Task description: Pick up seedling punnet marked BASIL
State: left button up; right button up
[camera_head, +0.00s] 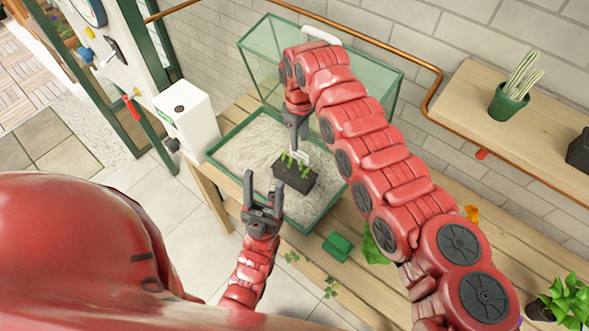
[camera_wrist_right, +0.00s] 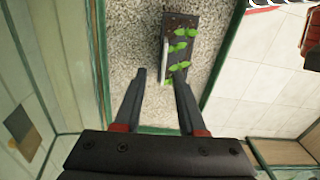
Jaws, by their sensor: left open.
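The tag's writing is not readable. My right gripper (camera_head: 296,146) reaches down from above, just over the punnet. My left gripper (camera_head: 264,184) is open and empty, in front of the tank, to the left of and below the punnet in the picture.
The tank's green-edged glass walls (camera_head: 262,45) rise behind the gravel. A white box (camera_head: 187,112) stands left of the tank. A small green object (camera_head: 338,246) lies on the wooden bench in front. A potted cactus (camera_head: 512,92) stands on the shelf at right.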

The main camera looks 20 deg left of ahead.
aim_at(300, 154)
jog(key=f+p, duration=0.2)
jog(key=p, duration=0.1)
jog(key=shift+s+d+f, duration=0.2)
jog(key=shift+s+f, duration=0.2)
notch_tip(300, 154, down, 3)
jog(key=shift+r, duration=0.2)
jog(key=shift+f, duration=0.2)
grip_shut()
dwell(0.8)
